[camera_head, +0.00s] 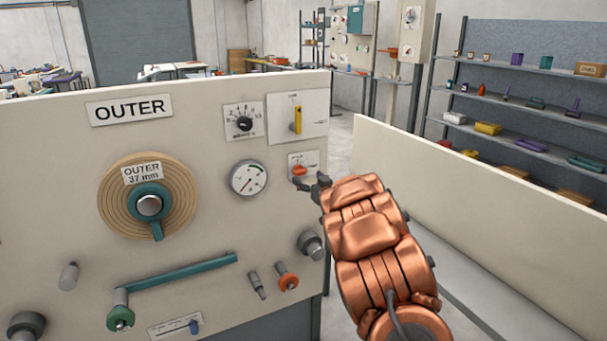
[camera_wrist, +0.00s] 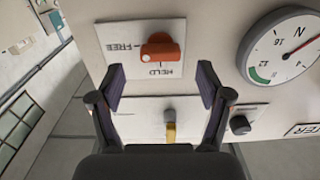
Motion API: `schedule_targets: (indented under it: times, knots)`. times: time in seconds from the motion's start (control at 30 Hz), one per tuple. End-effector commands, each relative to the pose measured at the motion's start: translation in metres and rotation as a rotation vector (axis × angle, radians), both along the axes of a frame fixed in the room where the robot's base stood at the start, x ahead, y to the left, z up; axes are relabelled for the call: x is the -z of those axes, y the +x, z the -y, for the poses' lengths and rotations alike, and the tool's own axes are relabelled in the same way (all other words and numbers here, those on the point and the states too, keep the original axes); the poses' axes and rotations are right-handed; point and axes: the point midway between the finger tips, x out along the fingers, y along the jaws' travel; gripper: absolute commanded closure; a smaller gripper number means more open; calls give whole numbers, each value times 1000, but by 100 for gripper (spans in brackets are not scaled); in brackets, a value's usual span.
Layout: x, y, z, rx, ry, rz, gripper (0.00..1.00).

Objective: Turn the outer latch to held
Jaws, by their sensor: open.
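The outer latch is a small orange-red knob (camera_head: 300,171) on a white plate at the right edge of the OUTER panel (camera_head: 60,170). In the wrist view the latch (camera_wrist: 160,48) lies crosswise on its plate, one end towards the FREE mark at the left. The HELD mark is below it there, upside down. My gripper (camera_head: 310,186) is just in front of the latch in the head view. In the wrist view my gripper (camera_wrist: 162,78) is open, a fingertip on each side and slightly below the latch. No contact shows.
A round gauge (camera_head: 248,178) is left of the latch. A yellow lever (camera_head: 298,119) on a white plate is above it. A dark knob (camera_head: 312,245) sticks out below. A low cream wall (camera_head: 460,185) runs along the right, beside my arm.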

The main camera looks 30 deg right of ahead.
Motion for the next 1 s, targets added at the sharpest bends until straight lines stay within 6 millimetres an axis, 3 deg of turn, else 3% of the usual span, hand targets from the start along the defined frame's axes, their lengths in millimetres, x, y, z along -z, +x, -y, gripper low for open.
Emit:
schedule_targets:
  times: [0.3,0.7,1.0]
  knots:
    - [0,32,3,0,1,-2,23]
    - [0,38,3,1,0,-1,24]
    - [0,38,3,1,0,-1,55]
